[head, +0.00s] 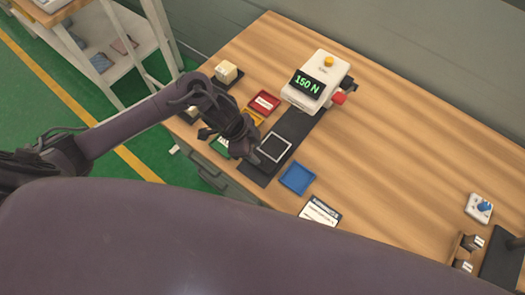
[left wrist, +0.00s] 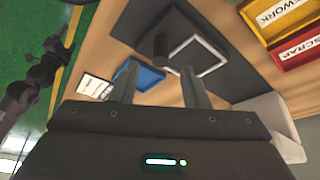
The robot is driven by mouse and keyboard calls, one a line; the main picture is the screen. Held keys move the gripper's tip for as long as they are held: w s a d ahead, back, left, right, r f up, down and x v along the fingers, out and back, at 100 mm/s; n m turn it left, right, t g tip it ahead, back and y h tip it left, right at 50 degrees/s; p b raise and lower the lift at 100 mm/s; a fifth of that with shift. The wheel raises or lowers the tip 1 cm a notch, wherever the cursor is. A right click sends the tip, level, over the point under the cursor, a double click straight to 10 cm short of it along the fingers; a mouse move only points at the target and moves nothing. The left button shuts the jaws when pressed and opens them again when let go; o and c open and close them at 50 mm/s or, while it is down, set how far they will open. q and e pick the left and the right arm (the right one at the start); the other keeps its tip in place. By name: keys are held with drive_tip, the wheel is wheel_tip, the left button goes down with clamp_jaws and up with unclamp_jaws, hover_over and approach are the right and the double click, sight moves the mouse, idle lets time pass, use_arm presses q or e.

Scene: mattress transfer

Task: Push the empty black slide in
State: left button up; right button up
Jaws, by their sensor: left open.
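The black slide (head: 275,149) lies on a long dark base plate (head: 256,172) in front of the force tester (head: 318,82), whose display reads 150 N. A pale square outline marks its bare top, and nothing lies on it. It also shows in the left wrist view (left wrist: 197,54), with a dark upright handle (left wrist: 161,42) beside the outline. My left gripper (head: 253,158) is at the slide's near-left side. In the left wrist view its two fingers (left wrist: 158,85) are apart, with the handle beyond them. Part of my right arm (left wrist: 38,85) shows at the left there; its jaws are unclear.
Red (head: 264,103), yellow (head: 252,117) and green (head: 220,146) trays line the left of the plate. A blue tray (head: 297,179) and a label card (head: 320,211) lie to its right. A pale block (head: 227,72) stands behind. The table's middle right is clear.

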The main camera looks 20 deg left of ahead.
sight(261, 156)
use_arm(q)
drive_tip(key=x, duration=0.4)
drive_tip(key=shift+d, duration=0.1)
drive_tip(key=shift+w+d+f, duration=0.1)
drive_tip(key=shift+w+f, duration=0.05)
drive_tip(key=shift+f, duration=0.35)
clamp_jaws()
use_arm(e)
drive_tip(key=shift+s+d+r, duration=0.1)
drive_tip(key=shift+s+d, duration=0.15)
drive_tip(key=shift+d, duration=0.15)
